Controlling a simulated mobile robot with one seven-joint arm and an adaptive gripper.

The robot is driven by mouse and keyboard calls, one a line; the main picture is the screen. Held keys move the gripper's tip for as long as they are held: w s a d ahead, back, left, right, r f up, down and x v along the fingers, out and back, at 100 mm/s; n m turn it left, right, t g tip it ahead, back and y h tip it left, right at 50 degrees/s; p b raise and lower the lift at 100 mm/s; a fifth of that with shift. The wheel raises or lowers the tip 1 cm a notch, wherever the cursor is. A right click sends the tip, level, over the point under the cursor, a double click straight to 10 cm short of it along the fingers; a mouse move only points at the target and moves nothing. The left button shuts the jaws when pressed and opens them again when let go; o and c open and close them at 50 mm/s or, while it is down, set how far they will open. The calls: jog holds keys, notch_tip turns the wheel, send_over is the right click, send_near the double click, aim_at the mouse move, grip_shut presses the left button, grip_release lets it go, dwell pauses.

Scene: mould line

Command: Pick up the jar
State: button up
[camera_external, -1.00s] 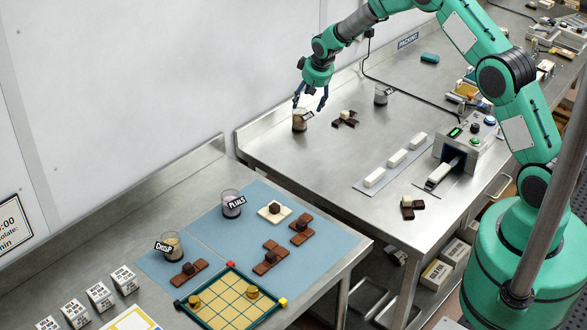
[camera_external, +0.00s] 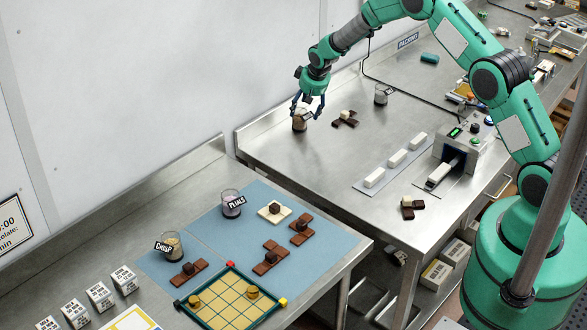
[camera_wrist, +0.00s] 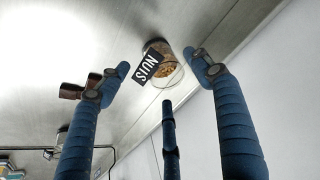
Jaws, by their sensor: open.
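A clear jar (camera_external: 299,122) with brown contents stands upright on the steel bench, near its back left edge. In the wrist view the jar (camera_wrist: 166,72) shows a dark label (camera_wrist: 146,65) reading NUTS. My gripper (camera_external: 302,112) is directly over the jar, with its fingers lowered around its upper part. In the wrist view my open fingers (camera_wrist: 160,80) are on both sides of the jar, with a gap on the left. A third finger shows below it. I cannot tell whether any finger touches the glass.
Another jar (camera_external: 381,95) stands farther right. The wall (camera_external: 190,70) is close behind the bench edge. White blocks (camera_external: 397,158) and a machine (camera_external: 465,145) are on the right of the bench.

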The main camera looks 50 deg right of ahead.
jog(key=shift+w+p+x, duration=0.25)
jog(key=shift+p+x, duration=0.05)
jog(key=shift+x, duration=2.1)
jog(key=c, duration=1.1)
